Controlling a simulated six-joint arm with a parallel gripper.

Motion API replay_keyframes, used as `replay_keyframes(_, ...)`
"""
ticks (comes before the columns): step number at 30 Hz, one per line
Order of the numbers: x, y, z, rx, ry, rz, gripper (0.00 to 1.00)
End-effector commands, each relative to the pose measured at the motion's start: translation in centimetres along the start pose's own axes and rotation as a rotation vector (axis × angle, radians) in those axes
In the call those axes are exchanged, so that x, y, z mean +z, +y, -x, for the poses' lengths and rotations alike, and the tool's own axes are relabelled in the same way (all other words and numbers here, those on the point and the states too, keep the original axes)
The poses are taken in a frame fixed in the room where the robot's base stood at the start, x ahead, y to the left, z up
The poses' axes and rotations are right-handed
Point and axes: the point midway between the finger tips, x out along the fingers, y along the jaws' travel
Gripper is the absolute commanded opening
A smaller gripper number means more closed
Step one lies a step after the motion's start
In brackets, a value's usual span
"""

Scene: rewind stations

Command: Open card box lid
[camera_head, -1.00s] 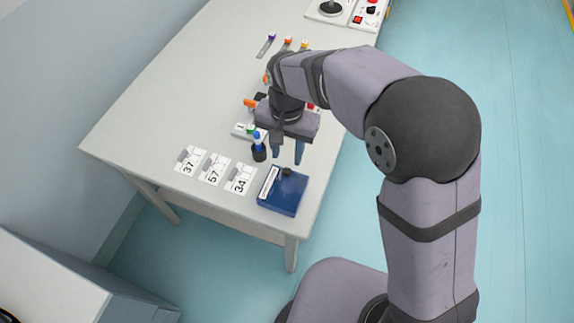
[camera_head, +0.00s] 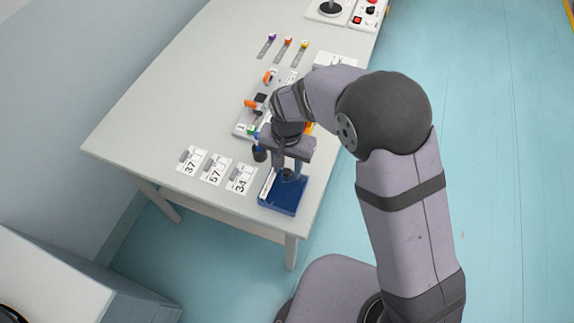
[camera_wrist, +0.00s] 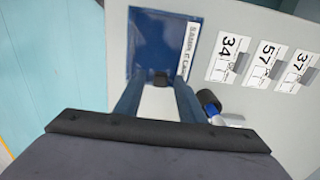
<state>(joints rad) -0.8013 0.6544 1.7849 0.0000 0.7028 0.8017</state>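The card box is a dark blue box (camera_head: 281,198) at the near right corner of the table, with its lid closed and a white label strip along one side. It also shows in the wrist view (camera_wrist: 155,40), with a small black knob (camera_wrist: 160,78) at the lid's edge nearest the fingers. My gripper (camera_head: 288,172) points down at the box. In the wrist view my gripper (camera_wrist: 160,88) is open, with one blue finger on either side of the knob. Whether the fingers touch the knob I cannot tell.
White cards marked 37 (camera_head: 191,160), 57 (camera_head: 215,168) and 34 (camera_head: 241,179) lie left of the box. A panel with orange handles (camera_head: 250,104) lies farther back. The table's left part is clear.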

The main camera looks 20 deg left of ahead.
Motion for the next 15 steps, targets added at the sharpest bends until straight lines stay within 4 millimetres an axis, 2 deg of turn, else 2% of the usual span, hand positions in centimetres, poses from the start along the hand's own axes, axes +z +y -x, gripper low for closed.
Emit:
replay_keyframes(1,0.0,0.0,0.0,0.0,0.0,0.0,0.36)
replay_keyframes(2,0.0,0.0,0.0,0.0,0.0,0.0,0.31)
replay_keyframes(6,0.0,0.0,0.0,0.0,0.0,0.0,0.0)
replay_keyframes(11,-0.1,0.0,0.0,0.0,0.0,0.0,0.0)
replay_keyframes(15,-1.3,-0.1,0.1,-0.001,0.002,-0.003,0.0)
